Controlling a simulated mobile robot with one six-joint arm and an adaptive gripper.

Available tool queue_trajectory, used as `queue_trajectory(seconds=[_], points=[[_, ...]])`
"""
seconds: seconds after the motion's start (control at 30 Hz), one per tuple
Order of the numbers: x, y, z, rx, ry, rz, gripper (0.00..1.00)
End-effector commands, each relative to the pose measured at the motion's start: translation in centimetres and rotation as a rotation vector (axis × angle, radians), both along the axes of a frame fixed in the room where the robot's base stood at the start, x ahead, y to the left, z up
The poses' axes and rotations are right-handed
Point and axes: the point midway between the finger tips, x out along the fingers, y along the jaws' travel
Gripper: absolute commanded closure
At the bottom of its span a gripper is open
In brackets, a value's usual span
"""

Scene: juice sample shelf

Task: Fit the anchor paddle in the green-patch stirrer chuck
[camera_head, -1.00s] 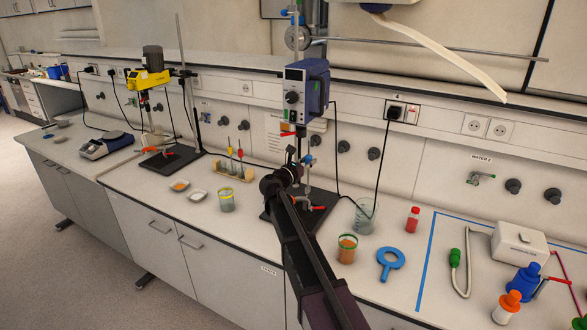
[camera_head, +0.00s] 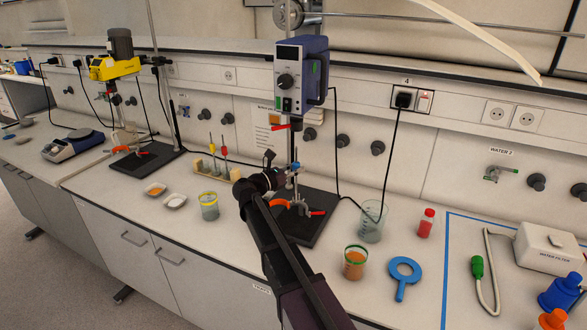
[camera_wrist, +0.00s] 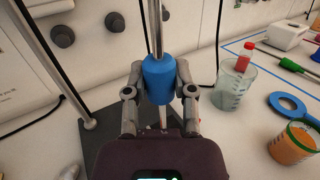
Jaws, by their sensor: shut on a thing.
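My gripper (camera_head: 289,181) is shut on a blue sleeve (camera_wrist: 158,82) around a metal shaft (camera_wrist: 157,30), which stands roughly upright; I take it for the paddle. In the head view the blue sleeve (camera_head: 294,168) is small, just beyond my wrist. The paddle's lower end is mostly hidden behind my gripper, so its shape is unclear. Whether the shaft touches the chuck cannot be told.
A dark stand base (camera_head: 318,228) with orange-red clamp parts lies below. A rack (camera_head: 212,170) and jar (camera_head: 209,207) stand left. A yellow stirrer (camera_head: 115,67) is farther left.

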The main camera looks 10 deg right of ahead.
Motion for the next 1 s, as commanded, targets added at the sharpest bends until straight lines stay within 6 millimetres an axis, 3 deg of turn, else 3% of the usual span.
queue_trajectory(seconds=[0.47,1.0], points=[[0.0,0.1,0.3,0.000,0.000,0.002,1.00],[0.0,0.1,2.9,0.000,0.000,0.003,1.00]])
